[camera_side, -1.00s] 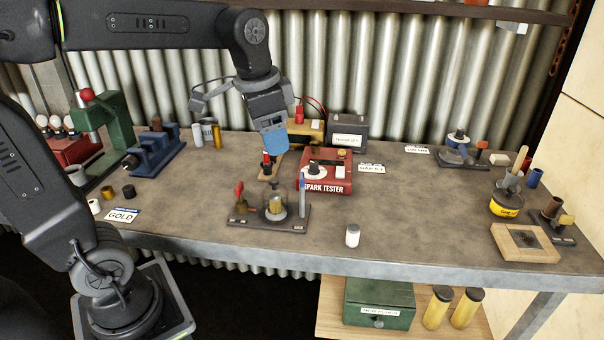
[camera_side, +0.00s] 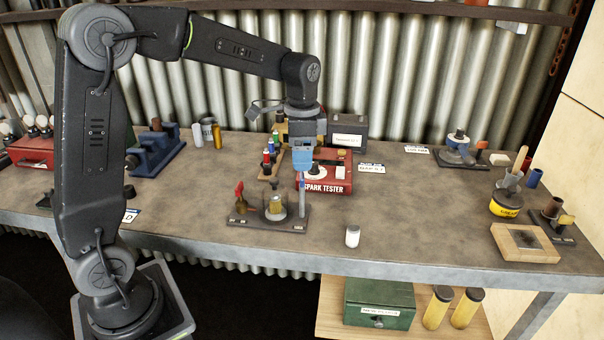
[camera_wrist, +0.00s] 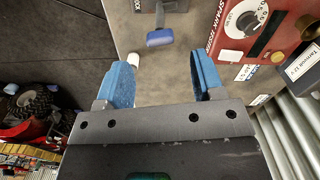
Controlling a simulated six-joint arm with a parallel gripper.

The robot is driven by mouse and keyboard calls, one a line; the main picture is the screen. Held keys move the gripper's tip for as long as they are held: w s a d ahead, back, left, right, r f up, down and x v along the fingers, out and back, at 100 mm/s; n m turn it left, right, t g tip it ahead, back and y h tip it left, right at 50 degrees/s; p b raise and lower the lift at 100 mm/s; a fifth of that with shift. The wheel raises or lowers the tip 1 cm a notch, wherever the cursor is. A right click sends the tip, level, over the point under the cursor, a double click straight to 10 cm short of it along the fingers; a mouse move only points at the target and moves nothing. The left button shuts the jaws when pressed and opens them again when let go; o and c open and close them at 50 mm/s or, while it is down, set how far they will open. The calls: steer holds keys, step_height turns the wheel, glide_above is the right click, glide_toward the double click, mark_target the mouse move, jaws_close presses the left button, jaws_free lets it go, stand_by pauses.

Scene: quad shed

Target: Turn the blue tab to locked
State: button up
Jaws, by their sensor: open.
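The blue tab (camera_side: 302,189) stands upright at the right end of a dark fixture plate (camera_side: 240,219) near the bench front. In the wrist view the blue tab (camera_wrist: 160,37) is a blue block on a grey lever, just beyond the gap between my fingertips. A small white label, cut off by the frame, lies beside the lever. My gripper (camera_side: 300,166) points down with blue fingers, above and close behind the tab in the side view. In the wrist view my gripper (camera_wrist: 160,72) is open and empty. No contact with the tab shows.
The red spark tester (camera_side: 325,184) is right behind the fixture; it fills the right of the wrist view.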

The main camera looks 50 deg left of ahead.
mark_target(302, 175)
steer(key=shift+f, duration=2.75)
steer(key=shift+c, duration=0.3)
steer(key=c, duration=0.9)
